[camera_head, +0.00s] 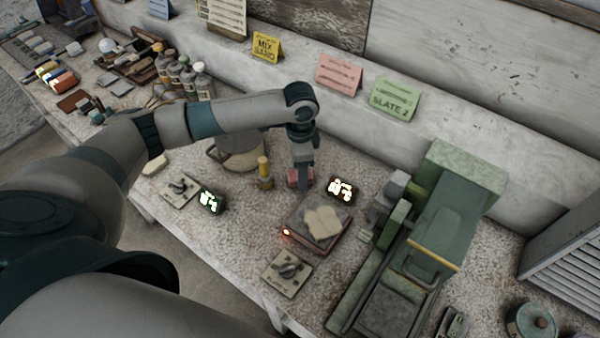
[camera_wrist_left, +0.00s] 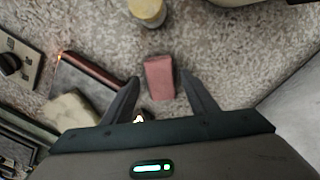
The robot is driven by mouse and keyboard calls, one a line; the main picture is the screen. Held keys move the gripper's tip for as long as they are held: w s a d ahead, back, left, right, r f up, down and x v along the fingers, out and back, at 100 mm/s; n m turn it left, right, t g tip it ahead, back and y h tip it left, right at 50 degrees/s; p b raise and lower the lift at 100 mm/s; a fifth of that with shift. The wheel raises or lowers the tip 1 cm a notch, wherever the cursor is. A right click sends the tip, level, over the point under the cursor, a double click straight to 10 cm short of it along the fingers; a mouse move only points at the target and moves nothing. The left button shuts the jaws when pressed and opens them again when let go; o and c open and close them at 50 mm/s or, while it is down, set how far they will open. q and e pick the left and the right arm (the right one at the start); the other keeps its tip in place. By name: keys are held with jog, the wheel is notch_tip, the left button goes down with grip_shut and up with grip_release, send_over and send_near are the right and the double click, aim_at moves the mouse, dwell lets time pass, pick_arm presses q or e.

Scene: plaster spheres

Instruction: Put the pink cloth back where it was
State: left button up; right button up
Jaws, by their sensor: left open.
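The pink cloth (camera_wrist_left: 159,77) looks like a small folded, block-shaped piece and lies on the speckled bench top. In the wrist view it sits between the fingertips of my left gripper (camera_wrist_left: 160,82), with bench visible on both sides of it. My left gripper is open. In the head view the gripper (camera_head: 304,184) points down at the cloth (camera_head: 293,177) and partly hides it. I cannot tell whether the fingers touch the cloth. My right gripper is not in view.
A hot-plate-like device (camera_head: 298,238) with a pale cloth or pad (camera_head: 323,222) on it stands close in front. A yellow-topped bottle (camera_head: 264,172), a bowl (camera_head: 238,150) and a lit display (camera_head: 341,189) are nearby. A green machine (camera_head: 440,225) stands to the right.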

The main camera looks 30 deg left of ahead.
pick_arm(q)
notch_tip(320, 180, up, 11)
jog(key=b, duration=0.2)
jog(key=shift+r+b, duration=0.15)
jog(key=shift+b, duration=0.2)
dwell(0.4)
